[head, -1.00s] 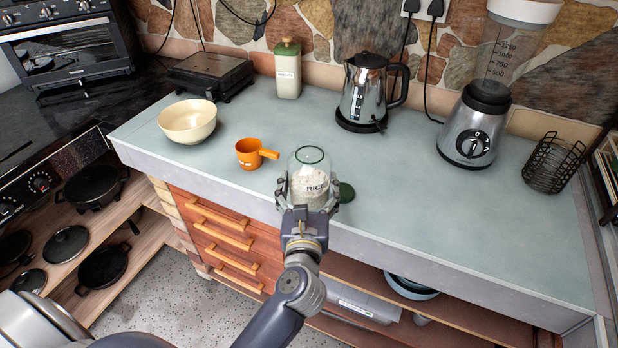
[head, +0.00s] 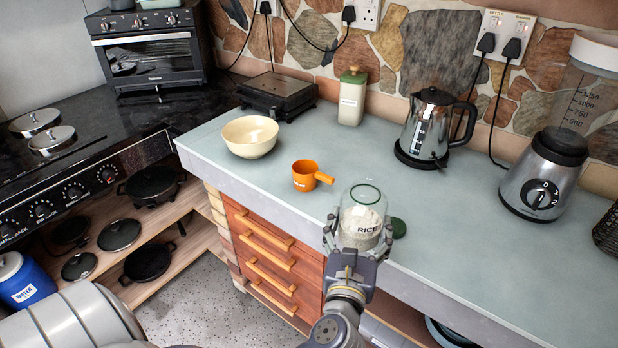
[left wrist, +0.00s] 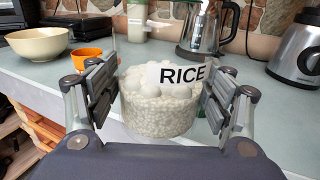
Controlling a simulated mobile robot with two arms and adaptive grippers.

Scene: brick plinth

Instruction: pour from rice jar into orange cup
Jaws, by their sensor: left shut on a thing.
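The rice jar (head: 361,222) is clear glass with a RICE label and a green ring at its open top. It stands upright near the counter's front edge, with white grains in its lower part. My left gripper (head: 358,238) is shut on the jar from the front, one finger on each side. The left wrist view shows the jar (left wrist: 158,112) between the fingers. The orange cup (head: 305,176), with a handle pointing right, stands on the counter to the left of the jar and a little farther back. Its inside bottom is hidden. My right gripper is not in view.
A cream bowl (head: 250,137) stands left of the cup. A green-capped canister (head: 351,98), a kettle (head: 428,130) and a blender (head: 540,180) stand farther back. The counter (head: 470,235) to the right is clear.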

